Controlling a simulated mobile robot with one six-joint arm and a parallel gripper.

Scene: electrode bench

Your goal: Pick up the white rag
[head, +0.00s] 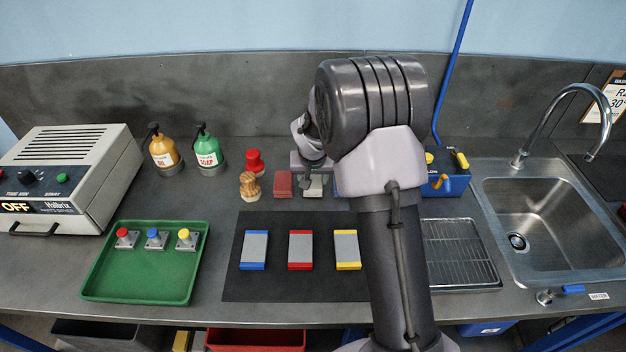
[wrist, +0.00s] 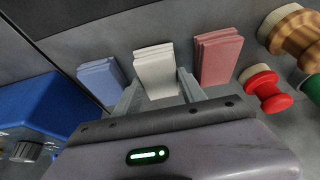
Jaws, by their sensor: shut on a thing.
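The white rag (wrist: 156,66) is a folded stack between the two fingers of my gripper (wrist: 159,78) in the wrist view. My gripper is shut on it, one finger on each side. In the head view the white rag (head: 314,187) shows below my gripper (head: 313,175), at the back of the counter; it appears to be at counter level. My arm hides part of the area to its right.
A red rag (wrist: 219,58) and a blue rag (wrist: 100,82) lie close on either side. A wooden brush (head: 250,186) and red knob-like object (head: 254,161) stand to the left. A blue box (head: 450,184) is at right. The dark mat (head: 272,290) lies in front.

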